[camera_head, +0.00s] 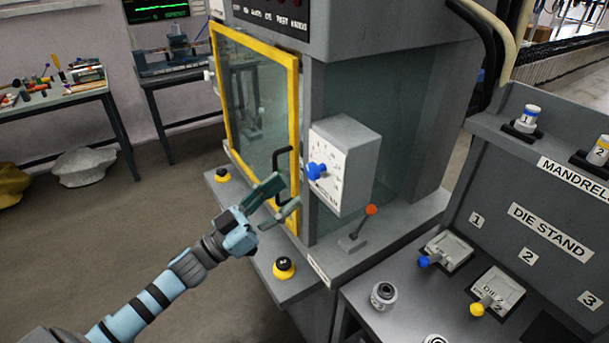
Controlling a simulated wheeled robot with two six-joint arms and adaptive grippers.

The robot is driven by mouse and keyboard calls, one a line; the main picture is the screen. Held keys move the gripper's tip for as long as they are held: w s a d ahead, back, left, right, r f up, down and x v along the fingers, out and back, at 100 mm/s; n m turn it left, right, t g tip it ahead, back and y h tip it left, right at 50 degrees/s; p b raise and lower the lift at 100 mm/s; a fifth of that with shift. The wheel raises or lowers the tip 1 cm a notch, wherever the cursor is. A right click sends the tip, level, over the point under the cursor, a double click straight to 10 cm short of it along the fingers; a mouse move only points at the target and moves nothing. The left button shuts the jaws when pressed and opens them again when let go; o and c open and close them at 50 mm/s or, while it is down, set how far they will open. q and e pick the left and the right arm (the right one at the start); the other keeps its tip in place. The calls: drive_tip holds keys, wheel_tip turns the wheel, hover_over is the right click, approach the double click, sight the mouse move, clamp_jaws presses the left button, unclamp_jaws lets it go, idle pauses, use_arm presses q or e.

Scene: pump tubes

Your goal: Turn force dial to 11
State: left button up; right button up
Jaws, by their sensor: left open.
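The force dial is a blue knob (316,171) on the white face of a grey box (356,150) fixed to the side of the machine. Marks ring the knob, but they are too small to read. My left gripper (281,199) is open and empty, just left of and below the dial, apart from it. Its fingers are in front of the machine's lower door area, near the black door handle (281,170). My right gripper is not in view.
A yellow-framed glass door (297,100) stands left of the dial. A lever with an orange ball (371,210) rises below the dial box. Yellow-and-black buttons (284,268) sit on the machine's ledge. The die stand (470,205) is at right. Open floor lies at left.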

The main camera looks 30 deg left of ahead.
sight(309, 174)
use_arm(q)
drive_tip(key=p+x, duration=0.2)
drive_tip(key=x, duration=0.4)
drive_tip(key=shift+w+r, duration=0.1)
drive_tip(key=shift+w+d, duration=0.25)
drive_tip(key=shift+w, duration=0.05)
drive_tip(key=shift+s+a, duration=0.1)
drive_tip(key=shift+c, duration=1.2)
drive_tip(key=c, duration=0.9)
